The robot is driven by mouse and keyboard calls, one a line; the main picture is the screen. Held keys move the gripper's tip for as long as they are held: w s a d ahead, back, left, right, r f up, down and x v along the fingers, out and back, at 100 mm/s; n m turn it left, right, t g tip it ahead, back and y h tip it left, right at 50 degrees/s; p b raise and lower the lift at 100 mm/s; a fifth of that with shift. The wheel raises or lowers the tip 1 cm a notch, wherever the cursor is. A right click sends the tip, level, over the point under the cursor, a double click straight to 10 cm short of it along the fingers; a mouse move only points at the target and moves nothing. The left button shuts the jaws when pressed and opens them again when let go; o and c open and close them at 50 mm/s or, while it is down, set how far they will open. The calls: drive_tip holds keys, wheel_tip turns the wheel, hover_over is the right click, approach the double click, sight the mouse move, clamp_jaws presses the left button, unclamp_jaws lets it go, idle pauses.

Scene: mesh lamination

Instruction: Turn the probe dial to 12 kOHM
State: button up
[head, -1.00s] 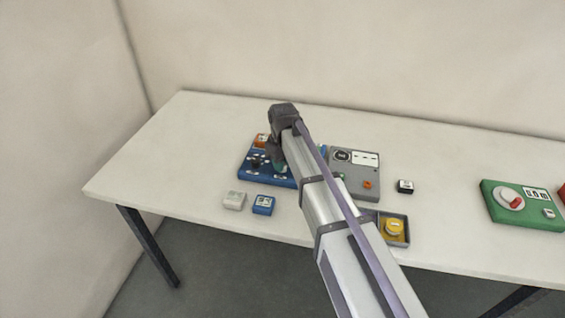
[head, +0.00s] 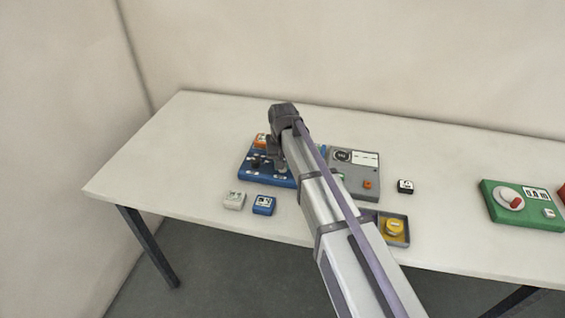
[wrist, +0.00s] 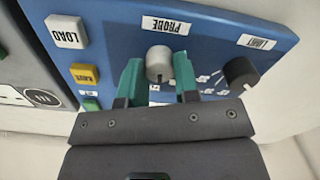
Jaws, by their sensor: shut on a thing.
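The blue panel (head: 248,172) lies on the table, partly hidden under my arm in the head view. In the wrist view, the panel (wrist: 215,28) carries a silver probe dial (wrist: 158,58) beside an upside-down PROBE label (wrist: 166,26). My gripper (wrist: 157,78) has its teal fingers on both sides of the dial, shut on it. The scale marks by the dial are mostly hidden behind the fingers, so I cannot read its setting. A black limit dial (wrist: 240,72) with a LIMIT label (wrist: 257,42) sits to the right.
A white LOAD button (wrist: 67,32) and a yellow button (wrist: 84,73) are left of the dial. A grey panel (head: 350,180) adjoins the blue one. White (head: 234,200) and blue (head: 263,205) blocks, a tray (head: 405,240) and a green panel (head: 520,217) stand nearby.

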drive_tip(key=shift+m, duration=0.6)
drive_tip(key=o, duration=0.9)
drive_tip(key=shift+o, duration=0.2)
wheel_tip(320, 180, up, 11)
drive_tip(key=p, duration=1.1)
drive_tip(key=shift+f, duration=0.15)
